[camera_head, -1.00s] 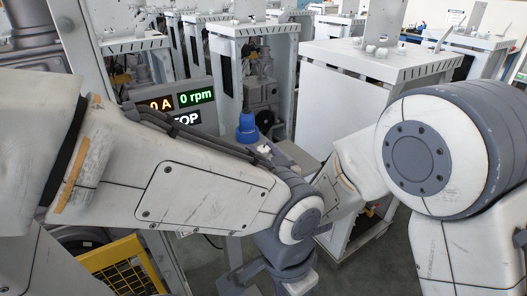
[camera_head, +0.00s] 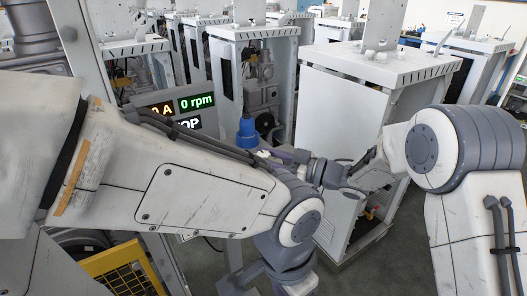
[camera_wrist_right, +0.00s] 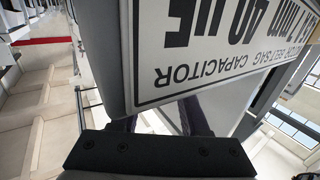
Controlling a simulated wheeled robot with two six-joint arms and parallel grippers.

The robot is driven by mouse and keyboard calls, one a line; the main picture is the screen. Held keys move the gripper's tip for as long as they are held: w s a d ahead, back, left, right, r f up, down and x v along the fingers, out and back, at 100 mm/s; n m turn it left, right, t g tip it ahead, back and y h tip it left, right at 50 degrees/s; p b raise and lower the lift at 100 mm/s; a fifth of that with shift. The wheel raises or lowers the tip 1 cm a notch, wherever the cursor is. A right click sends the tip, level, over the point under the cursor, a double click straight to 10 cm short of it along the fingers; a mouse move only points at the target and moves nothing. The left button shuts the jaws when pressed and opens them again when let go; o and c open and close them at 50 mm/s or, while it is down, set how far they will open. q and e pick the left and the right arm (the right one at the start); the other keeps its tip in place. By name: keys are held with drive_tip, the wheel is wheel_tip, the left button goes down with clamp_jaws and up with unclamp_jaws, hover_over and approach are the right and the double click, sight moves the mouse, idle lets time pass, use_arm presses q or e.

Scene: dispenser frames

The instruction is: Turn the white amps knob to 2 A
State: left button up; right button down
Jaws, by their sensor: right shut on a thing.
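The white amps knob is not in view; the grey panel (camera_head: 150,101) at the left shows a yellow reading ending in "0 A", a green "0 rpm" and part of a white word ending in "OP". My left arm crosses in front of the panel's lower part, and the left gripper is out of view. My right gripper (camera_head: 300,160) is beyond my left elbow; its fingertips are too small to make out.
A blue cone-like thing (camera_head: 247,131) stands near the middle, with a small white thing (camera_head: 264,153) beside it. White cabinets (camera_head: 350,110) stand behind and to the right. A yellow grille (camera_head: 125,270) is at the lower left.

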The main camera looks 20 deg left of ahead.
drive_tip(key=n+g, duration=0.1)
drive_tip(key=g, duration=0.1)
drive_tip(key=n+g+p, duration=0.1)
drive_tip(key=g, duration=0.1)
drive_tip(key=shift+w+r+n, duration=0.1)
drive_tip(key=shift+w+n, duration=0.05)
drive_tip(key=shift+n, duration=0.25)
drive_tip(key=n+g+p, duration=0.1)
drive_tip(key=g, duration=0.2)
drive_tip(key=shift+n+h, duration=0.4)
drive_tip(key=n+g+h, duration=0.1)
drive_tip(key=n+g, duration=0.1)
drive_tip(key=g, duration=0.1)
drive_tip(key=shift+g, duration=0.3)
drive_tip(key=shift+n+g+h, duration=0.5)
drive_tip(key=shift+n+h, duration=0.1)
drive_tip(key=shift+n+g+h, duration=0.4)
drive_tip(key=shift+n+g, duration=0.1)
drive_tip(key=shift+g, duration=0.1)
drive_tip(key=shift+c, duration=2.1)
unclamp_jaws()
drive_tip(key=shift+s, duration=0.2)
